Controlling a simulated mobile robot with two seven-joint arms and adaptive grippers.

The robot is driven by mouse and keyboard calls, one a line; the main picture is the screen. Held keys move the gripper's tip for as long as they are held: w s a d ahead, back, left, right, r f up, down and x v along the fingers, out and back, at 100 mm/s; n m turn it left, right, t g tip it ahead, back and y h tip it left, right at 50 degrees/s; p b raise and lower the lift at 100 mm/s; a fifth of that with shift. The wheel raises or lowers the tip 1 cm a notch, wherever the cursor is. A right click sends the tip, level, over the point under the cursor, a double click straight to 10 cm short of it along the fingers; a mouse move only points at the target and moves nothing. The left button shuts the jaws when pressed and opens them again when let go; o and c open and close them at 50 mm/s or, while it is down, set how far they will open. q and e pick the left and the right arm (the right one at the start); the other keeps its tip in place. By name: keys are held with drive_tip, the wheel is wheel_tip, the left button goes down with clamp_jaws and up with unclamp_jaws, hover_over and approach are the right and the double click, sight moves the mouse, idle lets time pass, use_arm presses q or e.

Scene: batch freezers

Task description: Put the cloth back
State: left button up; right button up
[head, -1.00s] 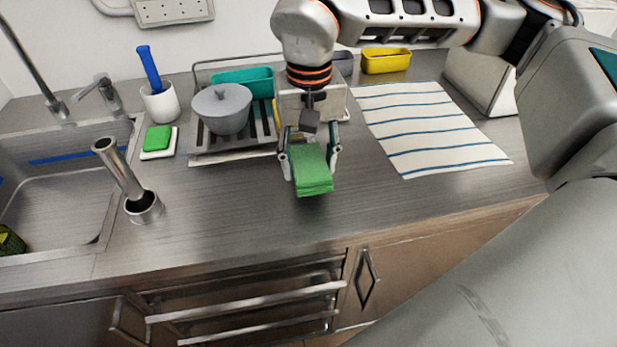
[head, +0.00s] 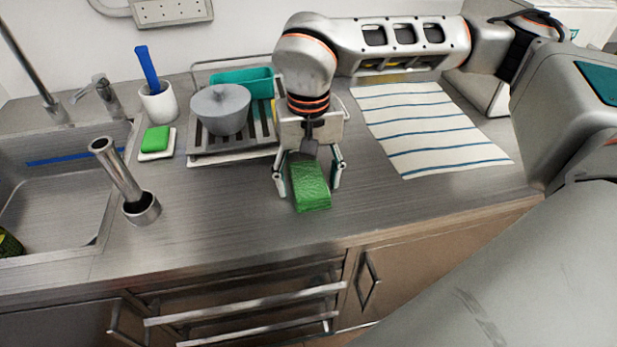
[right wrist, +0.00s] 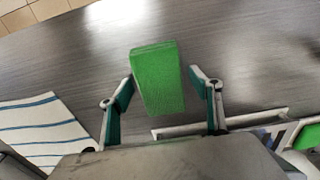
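The folded green cloth (head: 311,187) lies on the steel counter, in front of the dish rack. It also shows as a green block in the right wrist view (right wrist: 158,78). My right gripper (head: 309,185) points down over it, with one finger on each side. My left gripper is out of view.
The dish rack (head: 232,158) with a grey pot (head: 221,108) and teal tub stands behind. A striped towel (head: 430,130) lies to the right. A green sponge (head: 156,139), a brush cup (head: 159,102) and the sink (head: 50,205) are left. The counter front is clear.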

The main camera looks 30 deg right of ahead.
sight(309, 180)
wheel_tip(309, 180, up, 12)
drive_tip(key=p, duration=0.1)
drive_tip(key=shift+r, duration=0.2)
idle(0.3)
idle(0.5)
